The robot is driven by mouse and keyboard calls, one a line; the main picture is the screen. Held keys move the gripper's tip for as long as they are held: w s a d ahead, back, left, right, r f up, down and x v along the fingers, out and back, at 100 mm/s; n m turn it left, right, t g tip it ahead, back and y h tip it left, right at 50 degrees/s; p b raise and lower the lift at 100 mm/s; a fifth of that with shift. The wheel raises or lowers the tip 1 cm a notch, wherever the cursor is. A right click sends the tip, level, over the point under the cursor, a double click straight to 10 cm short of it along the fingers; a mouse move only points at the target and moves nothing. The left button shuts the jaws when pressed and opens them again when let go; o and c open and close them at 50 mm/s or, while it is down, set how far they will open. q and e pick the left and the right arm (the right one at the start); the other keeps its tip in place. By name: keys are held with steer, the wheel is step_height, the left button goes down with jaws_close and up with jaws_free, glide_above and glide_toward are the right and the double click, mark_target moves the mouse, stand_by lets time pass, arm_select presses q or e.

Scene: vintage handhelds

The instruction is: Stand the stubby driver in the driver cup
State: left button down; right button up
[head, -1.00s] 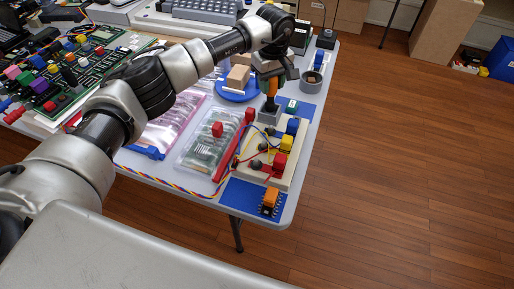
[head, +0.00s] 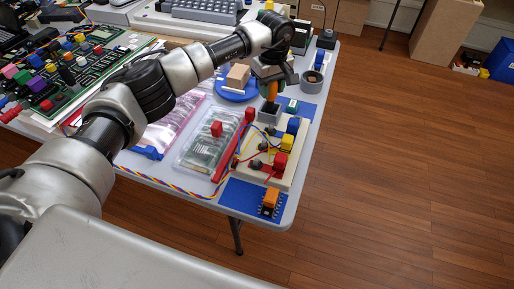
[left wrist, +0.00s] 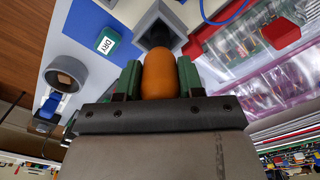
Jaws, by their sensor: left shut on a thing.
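My left gripper (head: 271,84) is shut on the stubby driver, whose orange handle (head: 272,93) points down between the fingers. In the left wrist view, the rounded orange handle (left wrist: 160,70) sits between the green fingertips of the gripper (left wrist: 158,82). A small square grey cup (head: 269,113), which looks like the driver cup, stands just below the driver. The cup's open top (left wrist: 158,28) shows beyond the handle in the wrist view. The driver's shaft is hidden, and I cannot tell whether its tip is inside the cup. My right gripper is not in view.
A round grey pot (head: 312,80) and a green box marked DRY (left wrist: 108,41) stand near the cup. A cream board with coloured blocks and wires (head: 270,153) lies in front. A blue round dish (head: 236,95) with a tan block is to the left. The table's right edge is close.

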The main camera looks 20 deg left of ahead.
arm_select(q)
steer(key=shift+f, duration=0.2)
steer(key=c, duration=0.6)
jaws_free()
steer(key=shift+r, duration=0.1)
step_height(320, 180, up, 11)
steer(key=shift+f+b, duration=0.15)
steer(key=shift+b, duration=0.25)
